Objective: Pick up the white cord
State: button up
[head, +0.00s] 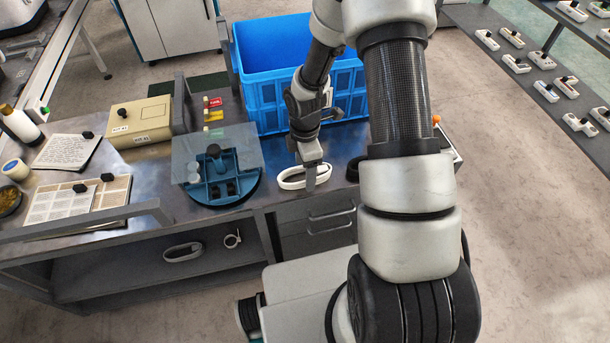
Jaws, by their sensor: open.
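A white cord (287,180), coiled in a flat oval loop, lies near the front edge of the grey workbench. My gripper (310,181) points down at the right part of this loop, and its lower end covers a bit of the cord. The jaws are open, but from this angle I cannot tell whether the cord lies between the fingers or whether they touch it. Another white coiled loop (183,252) lies on the shelf under the bench, with a small white ring-shaped item (233,239) to its right.
A blue crate (258,98) stands behind my gripper. A round blue holder (232,193) under a clear plate is to the left. A beige box (137,124), papers (66,151) and a bottle (20,125) fill the bench's left. A rail (95,218) runs along the front left edge.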

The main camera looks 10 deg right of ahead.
jog(key=c, duration=1.2)
jog(key=shift+r, duration=0.1)
jog(key=shift+c, duration=0.2)
